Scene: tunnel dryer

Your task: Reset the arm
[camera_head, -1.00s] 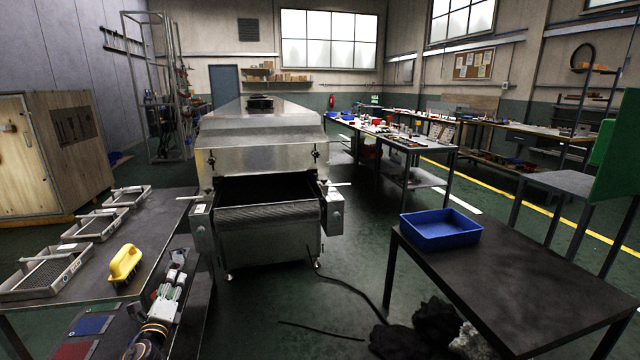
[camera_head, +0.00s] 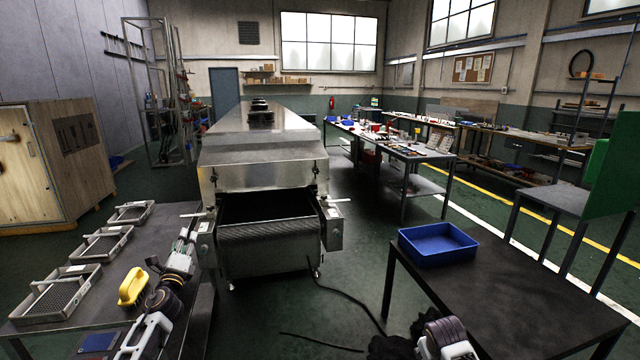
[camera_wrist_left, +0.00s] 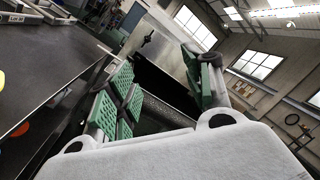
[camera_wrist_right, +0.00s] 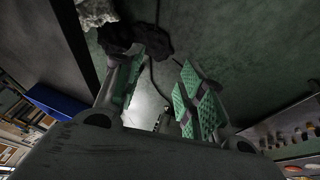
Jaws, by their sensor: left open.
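My left arm comes in at the bottom left in the head view, and its gripper (camera_head: 189,228) is over the right edge of the left table. In the left wrist view its green-padded fingers (camera_wrist_left: 160,88) are spread, with nothing between them, facing the dryer mouth. My right arm shows only as a joint at the bottom in the head view; its fingers are not visible there. In the right wrist view its green-padded fingers (camera_wrist_right: 158,92) are apart and empty above the floor.
The tunnel dryer (camera_head: 262,160) stands in the middle. The left table (camera_head: 150,240) holds several mesh trays (camera_head: 102,244) and a yellow handled tool (camera_head: 132,287). A blue bin (camera_head: 437,244) sits on the right table (camera_head: 500,290). A dark cable (camera_head: 350,300) lies on the floor.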

